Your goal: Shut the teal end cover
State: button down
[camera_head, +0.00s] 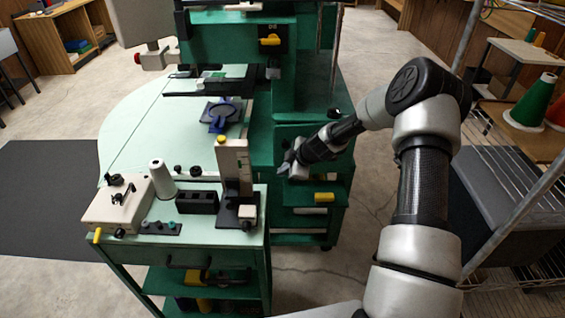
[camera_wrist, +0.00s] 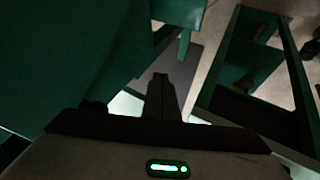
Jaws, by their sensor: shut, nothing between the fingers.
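A teal machine stands at the centre of the head view. A teal panel (camera_head: 292,132) on its right end, which looks like the end cover, is partly hidden behind my arm. I cannot tell its hinge or how far open it stands. My gripper (camera_head: 286,169) is at this end of the machine, just in front of the teal surfaces, fingers together and empty. In the wrist view my shut fingers (camera_wrist: 161,85) point down between a large dark teal surface (camera_wrist: 65,55) on the left and an open teal frame (camera_wrist: 285,85) on the right. No contact is clear.
A pale green worktop (camera_head: 140,130) extends left of the machine. A small bench in front carries a white thread cone (camera_head: 161,178) and a tall beige block (camera_head: 234,165). A wire rack with a green cone (camera_head: 532,102) stands at right. Concrete floor (camera_head: 375,185) is clear between.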

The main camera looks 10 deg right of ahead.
aim_at(282, 155)
jog(key=shift+w+d+p, duration=0.2)
jog(key=shift+w+p, duration=0.1)
jog(key=shift+w, duration=1.7)
jog(key=w+b, duration=0.2)
jog(key=b, duration=0.1)
jog(key=shift+w+f, duration=0.25)
jog(key=shift+w, duration=0.05)
jog(key=shift+w+d+r, duration=0.1)
jog(key=shift+w+r, duration=0.05)
jog(key=shift+w, duration=0.2)
jog(key=shift+w+r, duration=0.1)
jog(key=shift+r, duration=0.2)
